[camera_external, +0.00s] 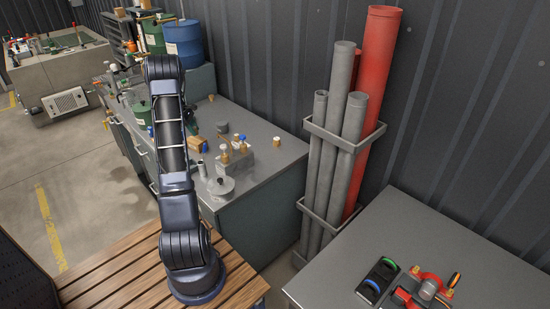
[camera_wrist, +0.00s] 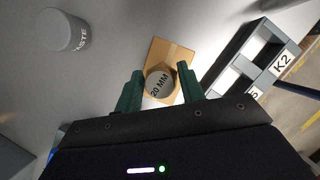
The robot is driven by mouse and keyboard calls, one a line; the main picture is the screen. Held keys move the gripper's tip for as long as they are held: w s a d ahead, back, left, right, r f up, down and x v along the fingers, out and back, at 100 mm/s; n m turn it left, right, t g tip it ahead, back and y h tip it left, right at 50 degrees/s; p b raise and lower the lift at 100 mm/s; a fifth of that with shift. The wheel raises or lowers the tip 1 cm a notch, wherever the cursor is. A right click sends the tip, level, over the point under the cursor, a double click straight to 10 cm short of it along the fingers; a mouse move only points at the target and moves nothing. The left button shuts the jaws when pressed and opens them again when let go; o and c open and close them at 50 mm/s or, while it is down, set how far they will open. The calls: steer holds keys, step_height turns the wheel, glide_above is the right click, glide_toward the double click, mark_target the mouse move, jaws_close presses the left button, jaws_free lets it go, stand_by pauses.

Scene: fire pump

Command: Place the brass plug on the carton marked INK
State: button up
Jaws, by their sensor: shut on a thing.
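My gripper (camera_wrist: 158,72) shows in the wrist view with two green fingers, one on each side of a round plug (camera_wrist: 160,86). It is shut on this plug, whose grey-brown end face reads "20 MM"; its brass sides are not clear. A brown carton (camera_wrist: 172,52) with a paler tape strip lies beyond the plug and partly behind it. No INK marking can be read on it. I cannot tell whether the plug touches the carton. In the external view a small brown carton (camera_external: 197,146) stands on the grey bench beside my arm, and my fingers are mostly hidden.
A grey tub marked "...STE" (camera_wrist: 62,30) stands left in the wrist view. A grey rack (camera_wrist: 250,62) with a K2 label is at right.

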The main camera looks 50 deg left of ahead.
steer(key=shift+f, duration=1.6)
steer(key=shift+f, duration=0.1)
steer(key=o, duration=1)
steer(key=shift+o, duration=0.2)
steer(key=v, duration=1.2)
steer(key=shift+d+r, duration=0.1)
steer(key=shift+r, duration=0.1)
